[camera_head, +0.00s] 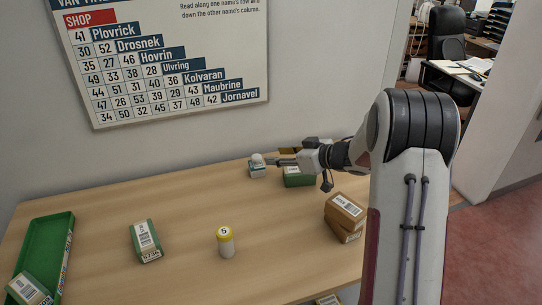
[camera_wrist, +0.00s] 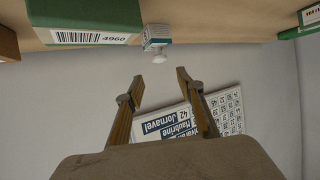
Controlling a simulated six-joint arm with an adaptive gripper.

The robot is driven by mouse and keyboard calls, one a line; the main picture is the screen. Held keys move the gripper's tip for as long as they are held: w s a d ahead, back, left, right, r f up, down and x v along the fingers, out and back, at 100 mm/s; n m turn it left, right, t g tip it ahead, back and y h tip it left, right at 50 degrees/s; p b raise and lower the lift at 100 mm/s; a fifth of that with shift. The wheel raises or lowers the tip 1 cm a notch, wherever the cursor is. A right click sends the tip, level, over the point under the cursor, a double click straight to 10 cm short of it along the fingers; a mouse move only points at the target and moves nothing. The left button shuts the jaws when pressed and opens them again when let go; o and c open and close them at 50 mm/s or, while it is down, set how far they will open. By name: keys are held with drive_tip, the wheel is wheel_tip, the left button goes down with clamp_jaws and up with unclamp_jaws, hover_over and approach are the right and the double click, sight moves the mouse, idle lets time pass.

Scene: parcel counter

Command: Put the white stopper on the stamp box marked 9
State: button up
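The white stopper (camera_head: 257,158) is a small round piece on top of a small white and green box (camera_head: 258,172) at the back of the table. In the wrist view, which is upside down, the stopper (camera_wrist: 160,57) touches the box (camera_wrist: 156,38). I cannot read a 9 on this box. My gripper (camera_head: 276,161) is level just right of the stopper in the head view. In the wrist view its two fingers (camera_wrist: 161,78) are apart with nothing between them. The stopper shows just beyond the fingertips, in line with the gap.
A green box (camera_head: 298,178) stands right of the small box, close under my gripper. Brown boxes (camera_head: 345,215) are stacked at the right. A wall chart (camera_head: 165,60) hangs behind.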

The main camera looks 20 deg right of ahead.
drive_tip(key=shift+s+d+r, duration=0.3)
drive_tip(key=shift+s, duration=0.3)
wheel_tip(320, 180, up, 12)
drive_tip(key=s+d+m+t+h, duration=0.2)
drive_tip(key=m+h, duration=0.1)
drive_tip(key=h, duration=0.3)
drive_tip(key=s+r+m+g+h, duration=0.1)
drive_tip(key=s+r+m+h, duration=0.15)
drive_tip(key=s+r, duration=0.5)
drive_tip(key=s+a+f+g, duration=0.2)
drive_tip(key=s+a+f, duration=0.1)
drive_tip(key=s, duration=0.8)
drive_tip(key=s+a+f+g+y, duration=0.1)
drive_tip(key=s+a, duration=0.4)
drive_tip(key=s, duration=0.6)
drive_tip(key=s+a+f+g+y, duration=0.1)
drive_tip(key=s+a+f+g, duration=0.2)
drive_tip(key=s, duration=0.8)
drive_tip(key=shift+s+a+f+m, duration=0.2)
drive_tip(key=shift+a+f+m, duration=0.25)
drive_tip(key=shift+a+f, duration=0.45)
